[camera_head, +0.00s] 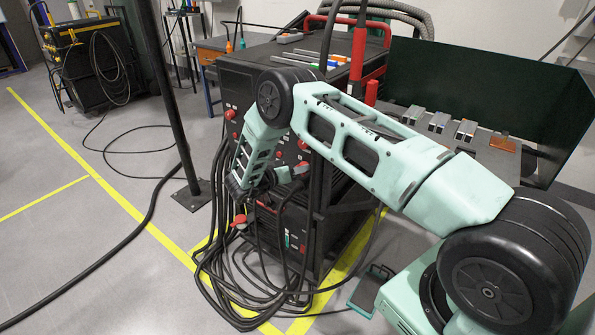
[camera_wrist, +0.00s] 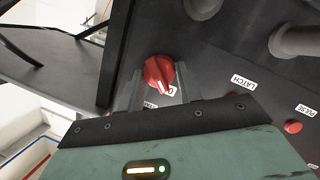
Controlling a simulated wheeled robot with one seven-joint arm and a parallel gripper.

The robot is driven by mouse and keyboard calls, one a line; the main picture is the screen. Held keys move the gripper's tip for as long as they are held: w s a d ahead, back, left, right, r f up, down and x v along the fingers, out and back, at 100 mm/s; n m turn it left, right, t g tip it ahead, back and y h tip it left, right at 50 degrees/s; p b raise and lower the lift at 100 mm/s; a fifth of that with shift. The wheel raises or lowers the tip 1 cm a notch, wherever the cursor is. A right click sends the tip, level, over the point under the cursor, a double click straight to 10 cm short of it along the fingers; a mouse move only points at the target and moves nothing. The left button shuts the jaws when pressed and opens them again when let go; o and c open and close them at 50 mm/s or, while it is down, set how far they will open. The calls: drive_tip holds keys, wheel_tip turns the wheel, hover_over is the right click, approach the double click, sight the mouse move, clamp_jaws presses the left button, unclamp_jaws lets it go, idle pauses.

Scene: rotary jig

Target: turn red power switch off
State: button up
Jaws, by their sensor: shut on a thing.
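The red power switch (camera_wrist: 159,73) is a round red knob with a white pointer line, on the dark front panel, in the wrist view. My gripper (camera_wrist: 159,84) has its two grey fingers on either side of the knob and is shut on it. The pointer line slants down to the right in this view. A white label below the knob is partly hidden by it and the fingers. In the head view my arm reaches down to the front of the black machine (camera_head: 262,92), and the grip itself is too small to make out.
A label reading LATCH (camera_wrist: 243,82) and a small red button (camera_wrist: 293,127) are to the right of the switch. Thick grey round fittings (camera_wrist: 297,40) stick out nearby. Black cables (camera_head: 235,290) hang down the machine's front. A dark post (camera_head: 168,90) stands to the left.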

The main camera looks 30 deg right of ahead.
drive_tip(key=o, duration=1)
drive_tip(key=shift+a, duration=0.1)
drive_tip(key=b+v, duration=0.2)
drive_tip(key=v, duration=1.5)
drive_tip(key=shift+a, duration=0.2)
